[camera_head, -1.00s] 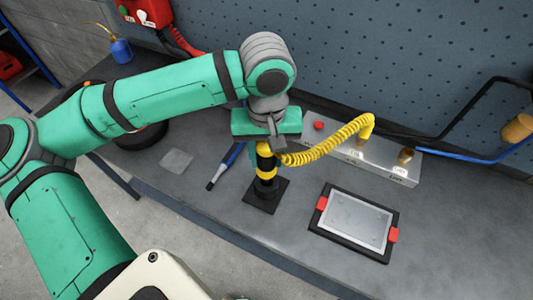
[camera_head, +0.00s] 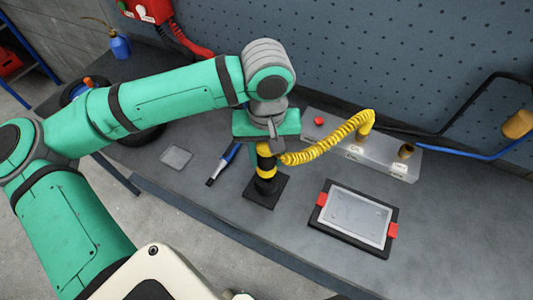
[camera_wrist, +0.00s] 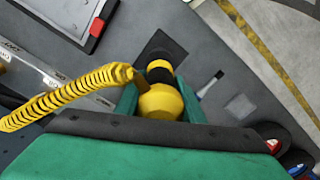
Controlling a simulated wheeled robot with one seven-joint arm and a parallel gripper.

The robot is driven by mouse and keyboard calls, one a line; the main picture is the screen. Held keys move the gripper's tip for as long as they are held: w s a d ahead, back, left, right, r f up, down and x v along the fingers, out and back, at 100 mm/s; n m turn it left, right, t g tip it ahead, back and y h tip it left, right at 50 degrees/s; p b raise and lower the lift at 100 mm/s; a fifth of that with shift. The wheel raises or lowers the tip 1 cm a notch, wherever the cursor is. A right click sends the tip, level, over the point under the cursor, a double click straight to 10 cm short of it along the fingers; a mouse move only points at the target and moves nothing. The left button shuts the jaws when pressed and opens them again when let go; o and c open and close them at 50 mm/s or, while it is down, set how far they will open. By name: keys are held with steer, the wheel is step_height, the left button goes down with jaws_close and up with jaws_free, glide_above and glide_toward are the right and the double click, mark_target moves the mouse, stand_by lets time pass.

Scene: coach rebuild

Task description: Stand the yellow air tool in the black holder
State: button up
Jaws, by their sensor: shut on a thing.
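The yellow air tool (camera_head: 264,170), yellow with black bands, stands upright at the black holder (camera_head: 266,193), a dark square base with a post on the bench. In the wrist view the tool (camera_wrist: 160,100) lines up over the black holder (camera_wrist: 162,52). Its lower end meets the holder; how deep it sits is hidden. My gripper (camera_wrist: 158,102) is shut on the tool's upper part from above. A coiled yellow hose (camera_head: 325,147) runs from the tool to the metal block.
The grey metal block (camera_head: 388,158) with a red button stands behind. A framed tray (camera_head: 325,225) with red clips lies right of the holder. A blue-handled brush (camera_head: 223,163) lies close on the left. The bench front is clear.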

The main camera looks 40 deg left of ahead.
steer(key=shift+f, duration=1.55)
steer(key=o, duration=1.3)
steer(key=shift+o, duration=0.2)
step_height(320, 180, up, 11)
steer(key=shift+f, duration=0.1)
